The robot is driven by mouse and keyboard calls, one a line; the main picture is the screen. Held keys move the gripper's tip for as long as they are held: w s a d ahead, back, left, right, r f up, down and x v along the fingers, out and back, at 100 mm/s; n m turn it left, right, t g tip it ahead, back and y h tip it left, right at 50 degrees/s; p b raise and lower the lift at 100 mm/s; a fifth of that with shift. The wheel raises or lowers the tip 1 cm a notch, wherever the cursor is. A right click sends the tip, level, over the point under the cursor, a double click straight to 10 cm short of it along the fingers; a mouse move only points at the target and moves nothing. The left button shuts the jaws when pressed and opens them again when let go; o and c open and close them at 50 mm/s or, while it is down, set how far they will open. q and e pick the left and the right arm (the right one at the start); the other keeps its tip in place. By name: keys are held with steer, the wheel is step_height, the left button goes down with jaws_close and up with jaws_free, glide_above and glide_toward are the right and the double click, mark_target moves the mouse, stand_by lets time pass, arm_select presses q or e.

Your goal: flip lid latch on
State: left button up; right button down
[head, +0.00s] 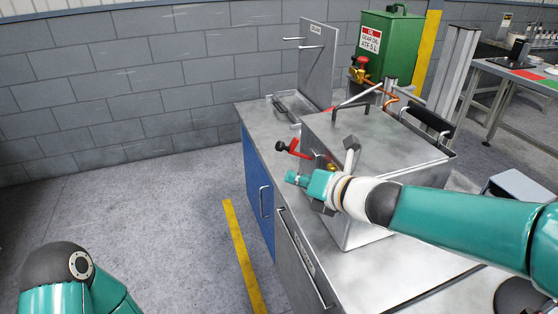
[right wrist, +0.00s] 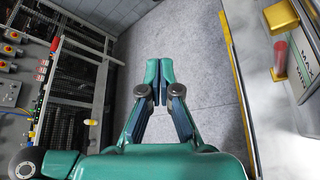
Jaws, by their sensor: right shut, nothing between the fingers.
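A steel box (head: 350,220) with a flat lid (head: 385,140) and a dark bar handle (head: 350,107) stands on the metal bench. The lid appears closed. My right gripper (head: 293,178) is in front of the box's left face, pointing left, shut and empty. Its teal fingertips (right wrist: 154,80) meet over open floor in the right wrist view. A yellow part (right wrist: 280,17) and a red cylinder (right wrist: 280,60) sit on a metal face at right there. My right wrist covers much of the box front, so I cannot tell the latch's position. My left gripper is out of view.
A red lever with a black knob (head: 282,147) sticks out beside the box. A green oil can (head: 386,48) stands behind. An upright grey panel (head: 318,60) and a tray (head: 293,104) are at the bench's far end. The floor (head: 140,200) at left is clear.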

mark_target(294, 151)
steer(key=x, duration=1)
steer(key=d+r+p, duration=0.1)
steer(key=p, duration=0.1)
steer(key=w+d+r+p, duration=0.1)
steer(key=r+p, duration=0.1)
steer(key=shift+w+r, duration=0.1)
steer(key=shift+d+r, duration=0.15)
